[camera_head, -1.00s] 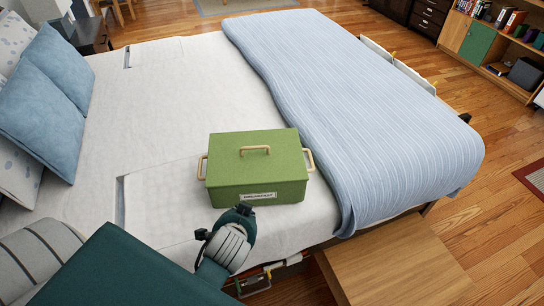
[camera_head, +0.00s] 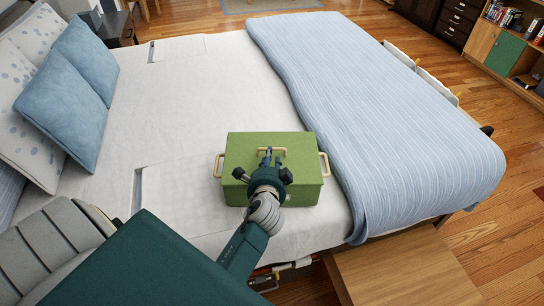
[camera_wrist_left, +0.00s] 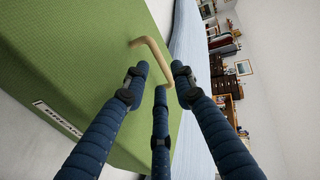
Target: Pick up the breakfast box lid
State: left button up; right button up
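The green breakfast box lid (camera_head: 238,152) sits on the box (camera_head: 308,194) on the bed. A light wooden loop handle (camera_head: 284,150) stands on its top; the handle also shows in the left wrist view (camera_wrist_left: 153,50). My left gripper (camera_head: 267,158) is over the lid's front half, with its fingers pointing at the handle. In the left wrist view my left gripper (camera_wrist_left: 161,78) has its fingers spread apart, with one end of the handle just beyond and between the tips. Nothing is held. The gripper hides part of the box front. My right gripper does not show.
The box has wooden side handles (camera_head: 325,164). A blue striped blanket (camera_head: 390,120) lies close on its right; the white sheet (camera_head: 200,90) behind and left is clear. Blue pillows (camera_head: 65,105) lie at left. A wooden bench (camera_head: 400,265) stands at the front right.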

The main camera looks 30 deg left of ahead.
pick_arm(q)
jog(key=p+x, duration=0.1)
jog(key=x, duration=0.4)
jog(key=shift+d+f, duration=0.15)
grip_shut()
